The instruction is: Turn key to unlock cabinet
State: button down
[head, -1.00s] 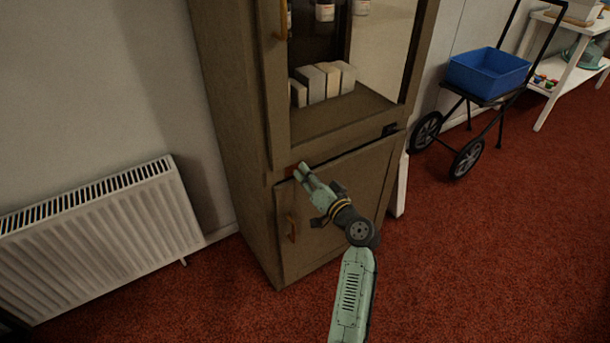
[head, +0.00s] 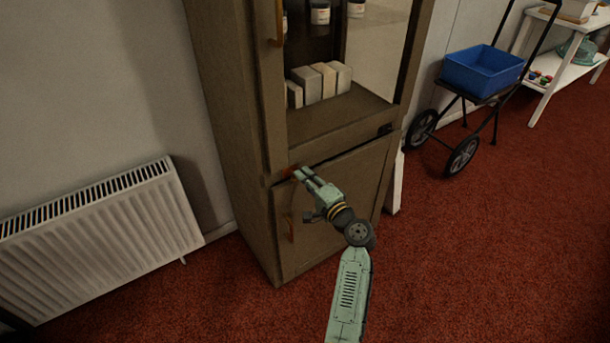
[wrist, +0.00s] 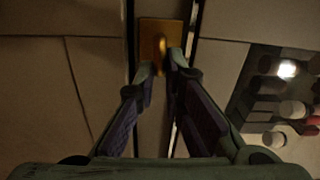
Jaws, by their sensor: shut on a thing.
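The cabinet (head: 232,130) is a tall brown unit with a glazed upper door and a solid lower door (head: 345,195). A small reddish spot, apparently the lock plate (head: 289,171), shows near the left edge between the doors. In the wrist view the plate (wrist: 150,28) is brass-coloured and square. A small gold key (wrist: 162,46) stands out from it between my fingertips. My gripper (head: 301,175) reaches the lock from the front right and is shut on the key, as the wrist view (wrist: 162,68) also shows. The fingertips hide part of the key.
Brass handles (head: 289,228) stand out from the doors at the left. A white radiator (head: 100,220) is to the left. A cart with a blue bin (head: 483,72) and a white shelf (head: 540,75) stand to the right. The red carpet in front is clear.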

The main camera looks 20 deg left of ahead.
jog(key=shift+m, duration=0.5)
jog(key=c, duration=1.7)
grip_release()
jog(key=v, duration=1.2)
jog(key=shift+s, duration=0.1)
jog(key=shift+f, duration=0.1)
